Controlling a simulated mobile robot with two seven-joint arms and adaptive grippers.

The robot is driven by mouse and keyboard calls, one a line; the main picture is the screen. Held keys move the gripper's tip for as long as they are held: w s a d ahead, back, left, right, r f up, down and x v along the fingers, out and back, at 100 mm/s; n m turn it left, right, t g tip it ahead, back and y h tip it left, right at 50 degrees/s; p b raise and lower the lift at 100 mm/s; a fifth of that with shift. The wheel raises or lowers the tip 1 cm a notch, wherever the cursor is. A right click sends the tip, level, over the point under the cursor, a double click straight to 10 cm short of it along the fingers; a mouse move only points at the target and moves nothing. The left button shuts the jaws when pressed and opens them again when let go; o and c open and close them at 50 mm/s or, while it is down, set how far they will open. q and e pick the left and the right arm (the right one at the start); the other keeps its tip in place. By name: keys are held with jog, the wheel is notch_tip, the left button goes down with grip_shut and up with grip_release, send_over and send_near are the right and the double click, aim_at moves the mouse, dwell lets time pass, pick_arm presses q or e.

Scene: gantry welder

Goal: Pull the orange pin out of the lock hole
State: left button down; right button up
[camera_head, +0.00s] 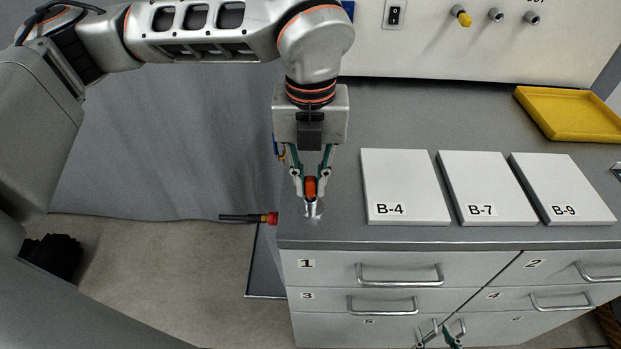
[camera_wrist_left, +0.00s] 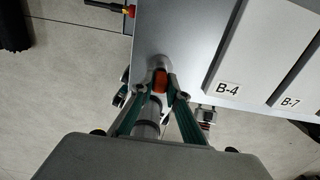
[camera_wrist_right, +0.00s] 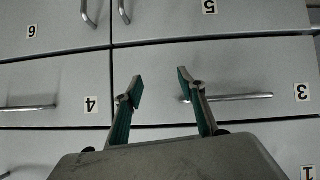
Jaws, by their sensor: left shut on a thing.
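The orange pin (camera_head: 310,187) is between the fingers of my left gripper (camera_head: 311,190), near the left front corner of the grey worktop (camera_head: 330,232). My left gripper is shut on it and points down. In the left wrist view the pin's orange head (camera_wrist_left: 161,82) shows between the fingertips, with a grey metal shaft near it. The lock hole is hidden, and I cannot tell whether the pin's lower end is in it. My right gripper (camera_wrist_right: 160,85) is open and empty in front of the drawer fronts; its fingertips show low in the head view (camera_head: 437,335).
White plates marked B-4 (camera_head: 403,185), B-7 (camera_head: 485,185) and B-9 (camera_head: 562,187) lie right of my left gripper. A yellow tray (camera_head: 568,114) is at the back right. Drawers with bar handles (camera_head: 400,275) are below. A red-tipped dark rod (camera_head: 250,218) sticks out at the left edge.

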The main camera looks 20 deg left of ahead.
pick_arm(q)
jog(key=shift+r, duration=0.25)
jog(key=shift+r, duration=0.35)
jog(key=shift+r+p, duration=0.3)
jog(key=shift+r, duration=0.05)
jog(key=shift+r+p, duration=0.35)
jog(key=shift+r, duration=0.65)
jog(key=shift+r, duration=0.7)
jog(key=shift+r+p, duration=0.25)
jog(key=shift+p, duration=0.05)
